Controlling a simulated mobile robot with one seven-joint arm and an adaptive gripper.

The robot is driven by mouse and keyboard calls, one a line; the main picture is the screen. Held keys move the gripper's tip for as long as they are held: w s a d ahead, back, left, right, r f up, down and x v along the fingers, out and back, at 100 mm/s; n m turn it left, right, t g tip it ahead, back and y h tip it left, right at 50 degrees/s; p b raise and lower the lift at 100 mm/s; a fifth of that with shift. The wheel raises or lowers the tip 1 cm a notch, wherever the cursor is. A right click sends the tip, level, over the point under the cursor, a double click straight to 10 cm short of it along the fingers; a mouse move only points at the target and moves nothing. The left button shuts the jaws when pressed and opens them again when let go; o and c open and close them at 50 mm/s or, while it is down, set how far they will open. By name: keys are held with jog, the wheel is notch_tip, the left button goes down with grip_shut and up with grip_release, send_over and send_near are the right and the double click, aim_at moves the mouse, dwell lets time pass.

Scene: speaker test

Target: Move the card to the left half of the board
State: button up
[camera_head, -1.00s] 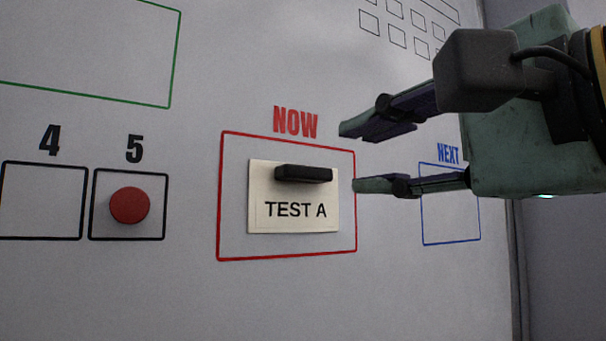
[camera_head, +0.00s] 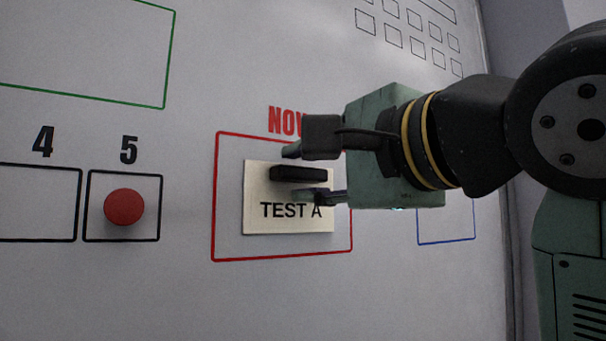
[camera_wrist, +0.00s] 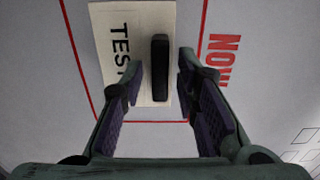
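The cream card (camera_head: 262,220) reads "TEST A" and lies flat on the white board (camera_head: 380,290), inside the red "NOW" frame. A black bar-shaped handle (camera_head: 298,174) sticks out near its upper edge. My gripper (camera_head: 305,172) is at the card from the right, one finger above the handle and one below. In the wrist view my gripper (camera_wrist: 160,85) is open, with the black handle (camera_wrist: 160,66) between its fingers and a gap showing on both sides. The card (camera_wrist: 110,18) is turned sideways there, and a finger hides part of its lettering.
A round red magnet (camera_head: 124,207) sits in the black box under "5", left of the card. The box under "4" (camera_head: 38,205) is empty. A green frame (camera_head: 85,60) is at upper left. A blue frame (camera_head: 446,242) at right is partly hidden by my arm.

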grip_shut()
dwell(1.1)
